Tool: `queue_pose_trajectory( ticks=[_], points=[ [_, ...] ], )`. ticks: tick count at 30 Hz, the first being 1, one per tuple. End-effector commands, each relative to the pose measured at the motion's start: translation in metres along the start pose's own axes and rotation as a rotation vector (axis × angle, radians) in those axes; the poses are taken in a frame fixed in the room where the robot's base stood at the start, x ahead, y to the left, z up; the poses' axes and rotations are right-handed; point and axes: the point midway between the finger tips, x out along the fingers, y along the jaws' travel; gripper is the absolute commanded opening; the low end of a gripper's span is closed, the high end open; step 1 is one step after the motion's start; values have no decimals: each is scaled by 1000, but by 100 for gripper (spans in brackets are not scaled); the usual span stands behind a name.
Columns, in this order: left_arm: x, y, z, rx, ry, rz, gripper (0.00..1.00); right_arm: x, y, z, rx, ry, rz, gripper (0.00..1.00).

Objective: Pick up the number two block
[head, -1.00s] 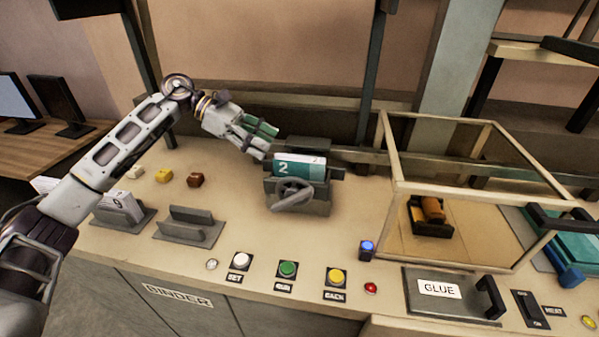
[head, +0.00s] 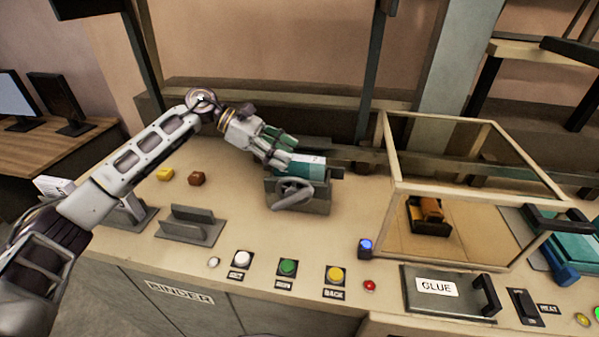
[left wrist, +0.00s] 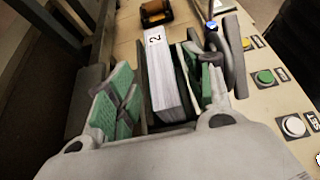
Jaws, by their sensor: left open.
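The number two block (head: 306,168) is a teal and white block held upright in a grey vise-like clamp (head: 300,199) on the bench. In the left wrist view, the block (left wrist: 163,80) shows its white top with a "2" and lies between the fingers. My left gripper (head: 285,160) is open at the left end of the block and partly hides it in the head view. In the left wrist view, green pads of the gripper (left wrist: 160,105) stand on both sides of the block, with a gap on the left side. The right gripper is not in view.
A glass-sided case (head: 455,205) stands to the right of the clamp. An empty grey holder (head: 190,225) is to its left. White, green and yellow buttons (head: 288,267) line the front. Yellow and brown small blocks (head: 196,179) lie behind the holder.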

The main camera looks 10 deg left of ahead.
Motion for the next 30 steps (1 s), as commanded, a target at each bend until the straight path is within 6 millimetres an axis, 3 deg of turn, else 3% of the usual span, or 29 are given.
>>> queue_pose_trajectory(
  ticks=[6, 15, 23, 30],
  points=[
    [17, -1, 5, 0, 0, -2, 52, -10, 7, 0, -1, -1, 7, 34],
    [45, 0, 5, 0, -1, 0, 52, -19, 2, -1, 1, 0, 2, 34],
    [48, 0, 4, 0, 0, 0, 52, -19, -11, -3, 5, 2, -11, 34],
    [48, 0, 4, 0, 0, 0, 52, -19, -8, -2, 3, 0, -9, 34]
  ],
)
